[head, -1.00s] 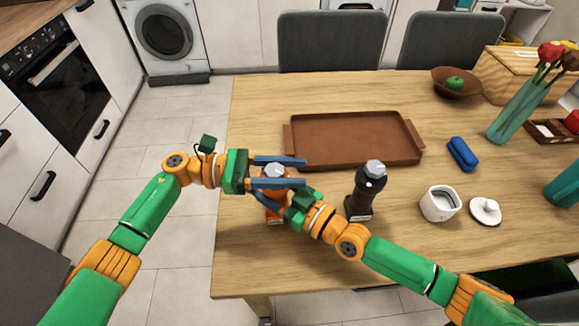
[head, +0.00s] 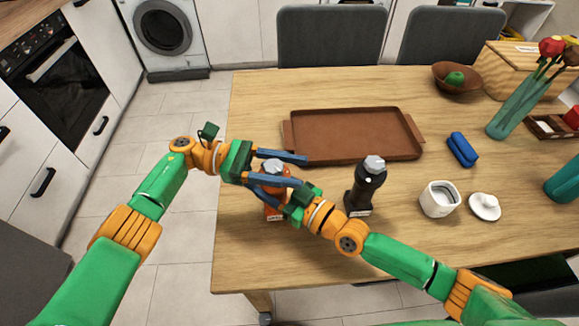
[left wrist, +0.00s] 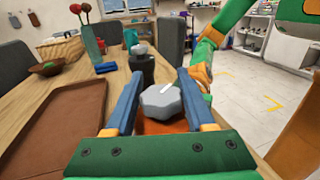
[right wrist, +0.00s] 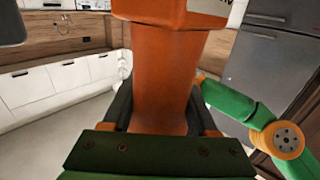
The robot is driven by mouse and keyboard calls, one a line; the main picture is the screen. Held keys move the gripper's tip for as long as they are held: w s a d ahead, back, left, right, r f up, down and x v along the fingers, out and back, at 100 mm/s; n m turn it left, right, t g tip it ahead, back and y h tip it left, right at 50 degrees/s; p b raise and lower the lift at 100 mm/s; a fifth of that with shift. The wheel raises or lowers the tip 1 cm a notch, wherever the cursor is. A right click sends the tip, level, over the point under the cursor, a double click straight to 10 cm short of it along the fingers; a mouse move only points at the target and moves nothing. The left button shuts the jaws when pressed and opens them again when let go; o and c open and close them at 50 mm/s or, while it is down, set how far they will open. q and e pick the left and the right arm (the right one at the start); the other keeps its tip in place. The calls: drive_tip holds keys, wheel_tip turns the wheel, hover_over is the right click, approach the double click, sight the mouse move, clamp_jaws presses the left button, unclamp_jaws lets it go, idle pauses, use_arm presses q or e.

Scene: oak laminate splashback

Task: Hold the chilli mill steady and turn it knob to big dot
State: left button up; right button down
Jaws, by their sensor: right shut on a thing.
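The chilli mill (head: 271,211) is orange with a grey faceted knob (left wrist: 160,102), and stands upright near the table's left front. The knob carries a white line pointing up and right in the left wrist view; no dots can be made out. My left gripper (head: 303,171) is open, its blue fingers on either side of the knob with little space between. My right gripper (head: 287,201) is shut on the orange body below. In the right wrist view, the mill's orange body (right wrist: 165,75) fills the space between the dark fingers. A label shows partly there.
A dark mill (head: 366,187) with a grey knob stands just right of my right gripper. A brown tray (head: 350,135) lies behind. A white pot (head: 438,199), its lid (head: 484,207) and a blue case (head: 462,149) are further right. The table's front left is clear.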

use_arm(q)
drive_tip(key=shift+o, duration=1.1)
wheel_tip(320, 180, up, 10)
drive_tip(key=n+t, duration=0.5)
drive_tip(key=t, duration=0.2)
approach(289, 176)
drive_tip(key=w+d+r, duration=0.1)
drive_tip(key=w+d, duration=0.1)
drive_tip(key=d, duration=0.8)
drive_tip(key=shift+w+d+r, duration=0.2)
drive_tip(key=shift+m+h, duration=0.3)
clamp_jaws()
